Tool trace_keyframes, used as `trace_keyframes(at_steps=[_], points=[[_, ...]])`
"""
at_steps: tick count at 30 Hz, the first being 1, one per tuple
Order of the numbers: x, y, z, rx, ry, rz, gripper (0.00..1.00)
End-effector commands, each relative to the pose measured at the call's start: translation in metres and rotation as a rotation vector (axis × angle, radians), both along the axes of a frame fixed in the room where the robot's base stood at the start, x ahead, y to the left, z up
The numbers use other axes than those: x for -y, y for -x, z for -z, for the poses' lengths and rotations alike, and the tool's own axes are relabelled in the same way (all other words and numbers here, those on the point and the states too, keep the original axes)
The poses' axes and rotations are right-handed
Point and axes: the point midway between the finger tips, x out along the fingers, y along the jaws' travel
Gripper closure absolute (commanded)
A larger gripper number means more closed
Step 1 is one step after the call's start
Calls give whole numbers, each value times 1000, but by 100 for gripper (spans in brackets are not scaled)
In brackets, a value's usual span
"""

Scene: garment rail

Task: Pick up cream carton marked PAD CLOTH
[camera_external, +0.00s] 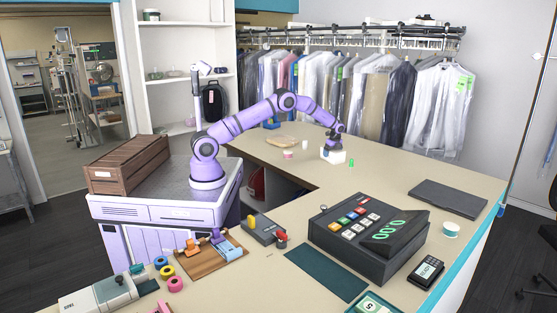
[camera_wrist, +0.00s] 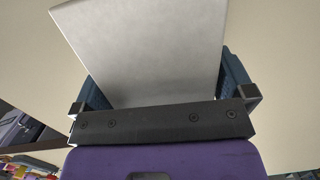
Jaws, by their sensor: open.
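A small whitish carton (camera_external: 334,156) stands on the counter at the back, under the end of my purple arm. No marking on it is readable. My gripper (camera_external: 333,146) is right at the top of the carton, pointing down. In the wrist view the pale carton (camera_wrist: 145,50) fills the upper middle, and its near end lies between the two dark blue fingers of my gripper (camera_wrist: 165,85). The fingers stand apart on either side of it. I cannot tell whether either finger touches it.
A green item (camera_external: 351,163) stands just right of the carton, and a pink-and-white tub (camera_external: 288,154) stands to its left. A flat tan item (camera_external: 281,142) lies behind the tub. A black console (camera_external: 368,232) occupies the front counter. Garments (camera_external: 372,100) hang along the back.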

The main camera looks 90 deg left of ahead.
Motion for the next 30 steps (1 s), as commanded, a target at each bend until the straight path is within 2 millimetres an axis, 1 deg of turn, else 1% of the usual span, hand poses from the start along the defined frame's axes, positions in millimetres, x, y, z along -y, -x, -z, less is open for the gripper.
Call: trace_keyframes(at_steps=[2,3,5,6,7,15,19,23,29,30], points=[[0,0,0,0,0,0,0],[0,0,0,0,0,0,9],[0,0,0,0,0,0,23],[0,0,0,0,0,0,32],[0,0,0,0,0,0,39],[0,0,-1,1,-1,0,40],[0,-1,-6,2,0,0,40],[0,-1,-16,2,0,0,40],[0,-1,-39,2,-1,0,40],[1,4,-37,-1,1,0,40]])
